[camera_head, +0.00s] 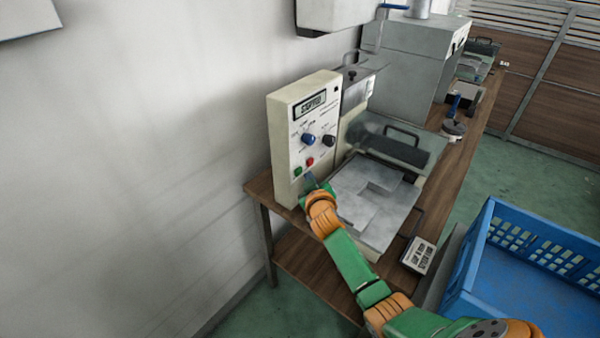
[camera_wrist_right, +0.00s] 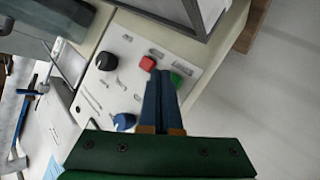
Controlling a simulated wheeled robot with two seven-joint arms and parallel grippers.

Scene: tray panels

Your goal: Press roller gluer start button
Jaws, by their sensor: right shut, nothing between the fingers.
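The roller gluer is a cream machine whose control panel (camera_head: 318,112) faces the room. A green button (camera_head: 298,171) and a red button (camera_head: 310,161) sit low on the panel, below a blue knob (camera_head: 309,140) and a black knob (camera_head: 329,140). My right gripper (camera_head: 310,180) is shut and empty just below these buttons. In the right wrist view its fingertips (camera_wrist_right: 160,76) lie between the red button (camera_wrist_right: 147,62) and the green button (camera_wrist_right: 176,79), partly overlapping the green one. Whether they touch the panel cannot be told. My left gripper is not in view.
The machine stands on a wooden bench (camera_head: 262,185) against a grey wall. A metal tray with pale sheets (camera_head: 350,211) lies right of the panel. A small sign (camera_head: 418,255) is at the bench edge. A blue crate (camera_head: 478,238) stands at right.

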